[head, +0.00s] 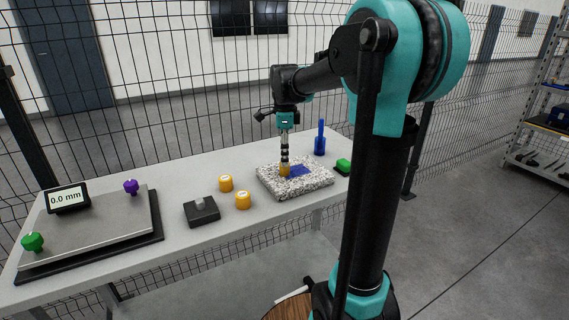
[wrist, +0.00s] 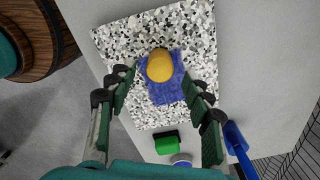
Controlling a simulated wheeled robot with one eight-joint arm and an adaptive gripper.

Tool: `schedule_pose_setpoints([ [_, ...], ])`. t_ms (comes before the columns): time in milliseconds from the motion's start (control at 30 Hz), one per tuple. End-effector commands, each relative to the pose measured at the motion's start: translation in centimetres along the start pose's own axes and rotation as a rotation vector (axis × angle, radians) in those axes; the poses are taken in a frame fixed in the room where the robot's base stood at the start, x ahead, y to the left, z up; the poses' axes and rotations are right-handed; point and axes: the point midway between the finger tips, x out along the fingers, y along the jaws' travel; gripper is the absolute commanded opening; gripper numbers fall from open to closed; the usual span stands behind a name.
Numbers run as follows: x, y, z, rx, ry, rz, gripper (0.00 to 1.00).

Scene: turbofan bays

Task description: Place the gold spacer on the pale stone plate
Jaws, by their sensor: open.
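The pale stone plate (head: 312,187) is a black-and-white speckled slab near the table's right end; it also fills much of the wrist view (wrist: 125,45). A gold spacer (head: 284,172) is at the plate, directly below my gripper (head: 284,160). In the wrist view the gold spacer (wrist: 160,66) appears over the upper part of a blue patch (wrist: 168,92) on the plate. My gripper (wrist: 158,82) is open, its fingers apart on either side of the spacer with gaps visible. Whether the spacer's underside fully touches the plate is hidden.
Two more gold cylinders (head: 226,183) (head: 243,200) and a dark block (head: 201,211) stand left of the plate. A blue upright tool (head: 320,140) and a green-topped block (head: 343,165) are close on its right. A grey plate with a display (head: 68,199) lies far left.

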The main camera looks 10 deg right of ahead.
Motion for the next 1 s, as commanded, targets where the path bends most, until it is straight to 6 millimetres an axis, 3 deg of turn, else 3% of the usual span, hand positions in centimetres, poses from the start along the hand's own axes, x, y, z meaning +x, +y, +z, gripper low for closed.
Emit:
schedule_pose_setpoints([
  [200, -4.6, 0.0, 0.0, 0.0, 0.0, 0.0, 0.51],
  [400, -7.3, 0.0, 0.0, 0.0, 0.0, 0.0, 0.51],
  [1000, -8.2, 0.0, 0.0, 0.0, 0.0, 0.0, 0.51],
])
